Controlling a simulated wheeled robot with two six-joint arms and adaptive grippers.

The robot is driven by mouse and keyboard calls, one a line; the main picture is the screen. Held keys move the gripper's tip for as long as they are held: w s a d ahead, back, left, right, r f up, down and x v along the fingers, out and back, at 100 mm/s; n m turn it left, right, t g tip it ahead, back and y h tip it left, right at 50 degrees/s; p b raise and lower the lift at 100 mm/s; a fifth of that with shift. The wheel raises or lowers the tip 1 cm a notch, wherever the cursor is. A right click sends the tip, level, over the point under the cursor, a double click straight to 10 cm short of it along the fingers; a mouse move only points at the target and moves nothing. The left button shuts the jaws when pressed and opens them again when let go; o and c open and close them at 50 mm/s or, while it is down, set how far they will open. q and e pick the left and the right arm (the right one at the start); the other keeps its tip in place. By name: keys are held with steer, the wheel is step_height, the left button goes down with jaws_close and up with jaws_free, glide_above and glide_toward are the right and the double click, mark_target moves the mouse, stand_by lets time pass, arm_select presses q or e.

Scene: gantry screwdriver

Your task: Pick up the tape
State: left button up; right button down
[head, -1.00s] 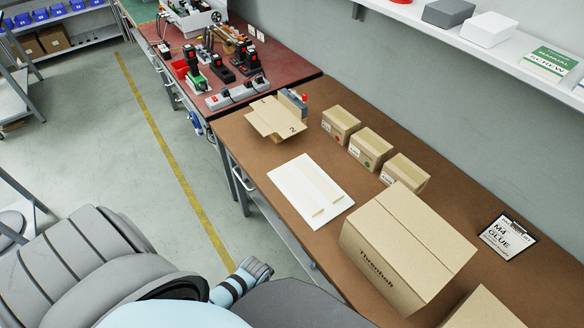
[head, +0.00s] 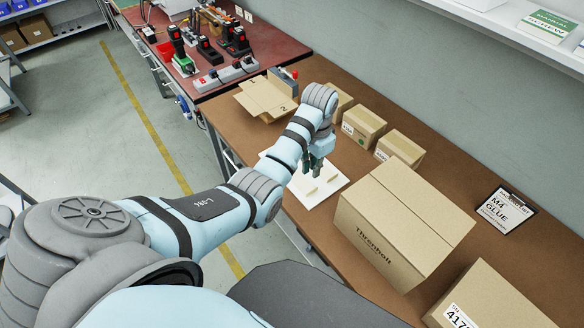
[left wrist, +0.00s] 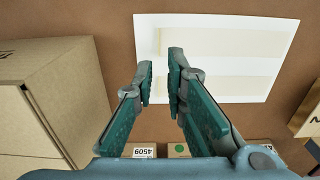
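A white sheet (head: 325,196) lies flat on the brown table under my left gripper (head: 314,168). Pale, cream-tinted strips on it look like the tape; they show in the left wrist view (left wrist: 225,67) as a band running crosswise on the sheet (left wrist: 270,35). My left gripper (left wrist: 161,65) points down over the sheet, its two green-padded fingers parted by a narrow gap with nothing between them. I cannot tell its exact height above the strips. In the head view my arm and gripper hide part of the sheet. My right gripper is not in view.
A large carton (head: 405,225) stands close to the right of the sheet. Small boxes (head: 362,127) line the wall side. A clipboard (head: 505,209) lies at right.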

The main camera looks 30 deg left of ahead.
arm_select(q)
step_height(320, 180, down, 10)
steer(key=b, duration=0.2)
steer(key=shift+s+d+f+b, duration=0.1)
steer(key=shift+s+f+b, duration=0.05)
steer(key=shift+b, duration=0.25)
jaws_close()
steer(key=shift+r, duration=0.2)
step_height(320, 180, up, 15)
steer(key=p, duration=0.5)
step_height(320, 180, up, 4)
steer(key=p, duration=0.4)
glide_above(310, 195)
steer(key=shift+d, duration=0.15)
